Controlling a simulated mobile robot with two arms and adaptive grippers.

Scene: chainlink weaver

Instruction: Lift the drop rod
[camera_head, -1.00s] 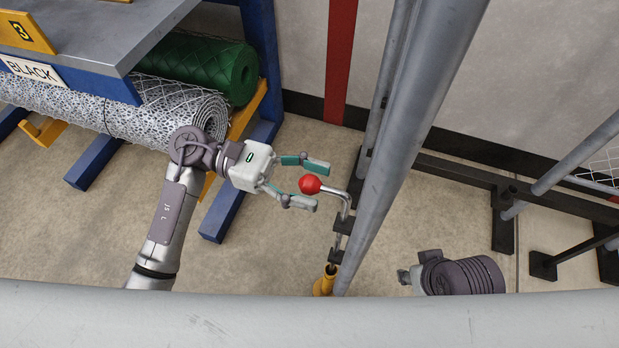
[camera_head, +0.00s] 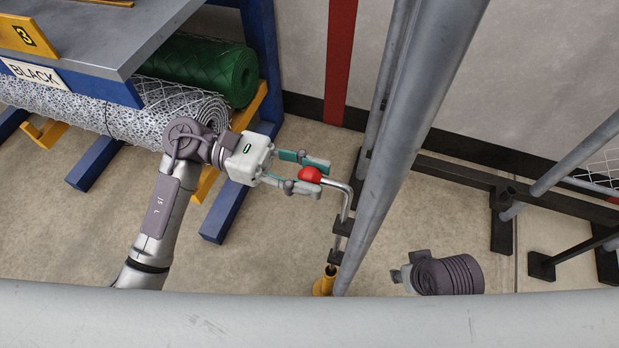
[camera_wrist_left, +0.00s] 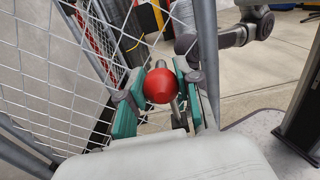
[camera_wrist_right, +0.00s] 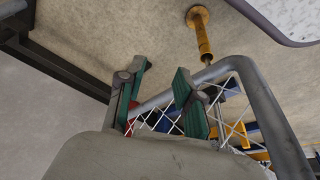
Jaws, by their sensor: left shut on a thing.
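The drop rod (camera_head: 346,206) is a bent steel rod with a red ball knob (camera_head: 310,175) at its top end. It runs down through black brackets beside the grey gate post to a yellow floor socket (camera_head: 325,282). My left gripper (camera_head: 306,176) is shut on the red knob, with one finger on each side. In the left wrist view the knob (camera_wrist_left: 161,86) sits between the teal finger pads. My right gripper (camera_wrist_right: 163,98) is open and empty in its wrist view, near a grey tube frame. In the head view only part of my right arm shows, at the lower right.
A large grey gate post (camera_head: 410,130) stands right of the rod. A blue rack (camera_head: 265,60) with green and white mesh rolls is at the left. A grey tube (camera_head: 300,320) crosses the bottom. Black floor rails (camera_head: 450,165) lie at the right.

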